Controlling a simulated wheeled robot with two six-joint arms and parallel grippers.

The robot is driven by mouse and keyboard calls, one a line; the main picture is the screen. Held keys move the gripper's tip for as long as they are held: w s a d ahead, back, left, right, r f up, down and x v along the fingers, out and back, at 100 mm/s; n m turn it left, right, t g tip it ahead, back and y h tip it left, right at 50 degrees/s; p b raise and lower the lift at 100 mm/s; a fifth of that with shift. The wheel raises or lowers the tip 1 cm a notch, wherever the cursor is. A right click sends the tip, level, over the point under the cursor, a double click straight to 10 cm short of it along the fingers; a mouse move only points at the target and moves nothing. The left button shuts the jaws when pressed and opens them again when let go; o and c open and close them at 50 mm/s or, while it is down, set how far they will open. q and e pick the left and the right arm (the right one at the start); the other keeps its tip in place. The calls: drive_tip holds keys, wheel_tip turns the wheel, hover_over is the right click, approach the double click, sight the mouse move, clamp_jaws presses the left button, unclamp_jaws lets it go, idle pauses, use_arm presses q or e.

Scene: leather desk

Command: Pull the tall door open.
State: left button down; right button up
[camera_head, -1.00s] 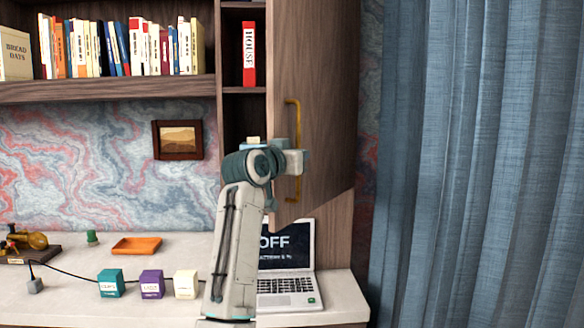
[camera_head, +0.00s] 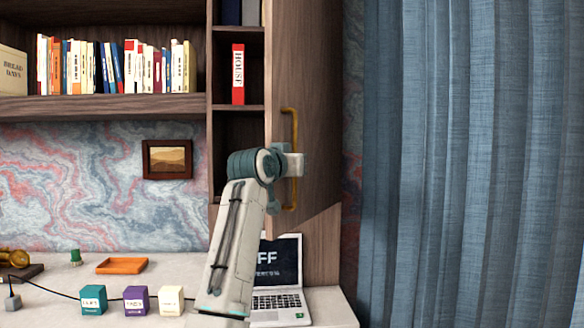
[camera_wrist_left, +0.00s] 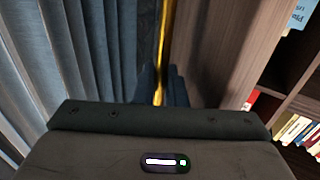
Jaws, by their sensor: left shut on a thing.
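The tall door (camera_head: 312,75) is dark wood and stands ajar at the right of the cabinet in the head view, with dark shelf space showing to its left. Its upright gold handle (camera_head: 295,125) also shows in the left wrist view (camera_wrist_left: 165,35). My left gripper (camera_head: 293,165) is shut on the handle at about its middle height, and the wrist partly hides the handle there. In the left wrist view the dark fingers (camera_wrist_left: 162,85) lie on both sides of the gold bar. My right gripper is not in view.
A laptop (camera_head: 278,285) stands open on the desk below the door, partly behind my left arm. Teal, purple and cream cubes (camera_head: 135,300) and an orange tray (camera_head: 122,266) lie to the left. A blue curtain (camera_head: 460,160) hangs at the right.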

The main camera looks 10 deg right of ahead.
use_arm(q)
drive_tip(key=shift+s+r, duration=0.1)
drive_tip(key=shift+r, duration=0.2)
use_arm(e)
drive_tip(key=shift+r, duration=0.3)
use_arm(q)
drive_tip(key=c, duration=1.6)
unclamp_jaws()
drive_tip(key=shift+d, duration=0.1)
drive_tip(key=shift+c, duration=0.2)
drive_tip(key=shift+d+f, duration=0.15)
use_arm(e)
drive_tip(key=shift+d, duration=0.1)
use_arm(q)
drive_tip(key=shift+f, duration=0.1)
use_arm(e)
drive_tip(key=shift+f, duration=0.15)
